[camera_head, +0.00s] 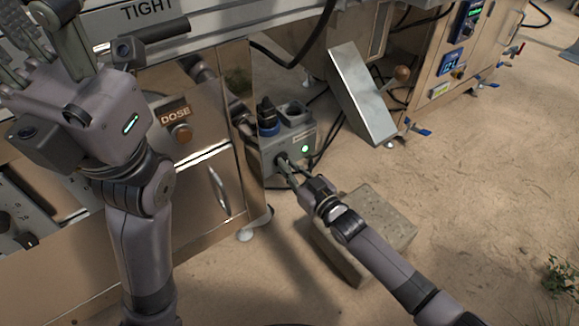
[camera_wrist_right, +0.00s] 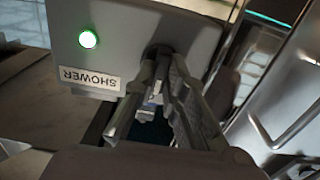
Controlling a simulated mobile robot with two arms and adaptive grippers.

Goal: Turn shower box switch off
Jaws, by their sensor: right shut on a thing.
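The grey shower box (camera_head: 296,142) stands low beside the steel machine in the head view, with a lit green lamp (camera_head: 305,149) on its front. In the right wrist view the box (camera_wrist_right: 125,18) appears upside down, with its SHOWER label (camera_wrist_right: 90,79) and glowing lamp (camera_wrist_right: 88,39). My right gripper (camera_head: 284,168) is at the box front, its fingers (camera_wrist_right: 160,95) closed around the switch (camera_wrist_right: 158,51), whose dark round base shows between the fingertips. The fingers partly hide the switch. My left gripper (camera_head: 42,42) is raised at upper left, fingers apart and empty.
A steel machine front with a DOSE button (camera_head: 181,133) stands on the left. A stone block (camera_head: 388,222) lies under my right forearm. A tilted metal plate (camera_head: 362,95) and another steel cabinet (camera_head: 450,65) stand behind on the right. Sandy floor is open at right.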

